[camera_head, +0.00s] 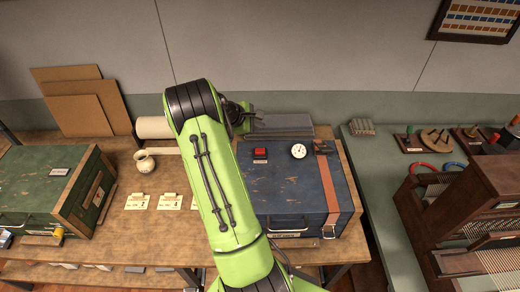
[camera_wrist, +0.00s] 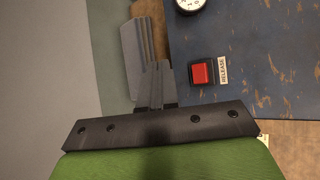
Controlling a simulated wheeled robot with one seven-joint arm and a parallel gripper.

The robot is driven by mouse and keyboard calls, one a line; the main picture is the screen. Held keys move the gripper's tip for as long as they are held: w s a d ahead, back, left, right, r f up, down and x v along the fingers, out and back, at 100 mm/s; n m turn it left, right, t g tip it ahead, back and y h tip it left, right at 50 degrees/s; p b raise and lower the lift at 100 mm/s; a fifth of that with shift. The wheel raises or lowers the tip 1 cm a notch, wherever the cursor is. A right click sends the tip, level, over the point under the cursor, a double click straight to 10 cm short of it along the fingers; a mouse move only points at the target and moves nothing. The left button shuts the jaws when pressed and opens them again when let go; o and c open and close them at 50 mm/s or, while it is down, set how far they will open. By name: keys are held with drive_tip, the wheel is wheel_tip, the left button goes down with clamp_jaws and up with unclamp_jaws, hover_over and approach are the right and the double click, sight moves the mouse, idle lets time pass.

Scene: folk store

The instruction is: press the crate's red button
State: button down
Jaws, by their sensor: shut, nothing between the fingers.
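The blue crate (camera_head: 290,192) lies on the wooden table, with scuffed paint and a brown strap at its right. Its red button (camera_head: 260,151) sits on a dark base near the crate's back left. In the wrist view the red button (camera_wrist: 200,72) shows to the right of my gripper (camera_wrist: 157,66), beside a label reading "RELEASE" (camera_wrist: 223,70). My gripper is shut and empty, and apart from the button in that view. In the head view my gripper (camera_head: 256,114) is partly hidden by my green arm, behind and left of the button.
A white dial (camera_head: 299,151) is on the crate right of the button. Grey slabs (camera_head: 283,125) lie behind it. A green crate (camera_head: 60,190), a cream jug (camera_head: 144,161) and paper tags (camera_head: 138,201) are to the left. A wooden loom (camera_head: 470,205) stands right.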

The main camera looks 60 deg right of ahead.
sight(258, 152)
wheel_tip(258, 152, down, 9)
drive_tip(key=b, duration=0.3)
drive_tip(key=shift+b, duration=0.3)
idle(1.7)
drive_tip(key=shift+f, duration=0.35)
drive_tip(key=shift+f+b, duration=0.55)
drive_tip(key=shift+b, duration=0.05)
idle(0.5)
drive_tip(key=shift+r, duration=0.15)
drive_tip(key=shift+r+p, duration=0.75)
drive_tip(key=shift+r, duration=0.15)
wheel_tip(258, 152, up, 5)
drive_tip(key=p, duration=0.3)
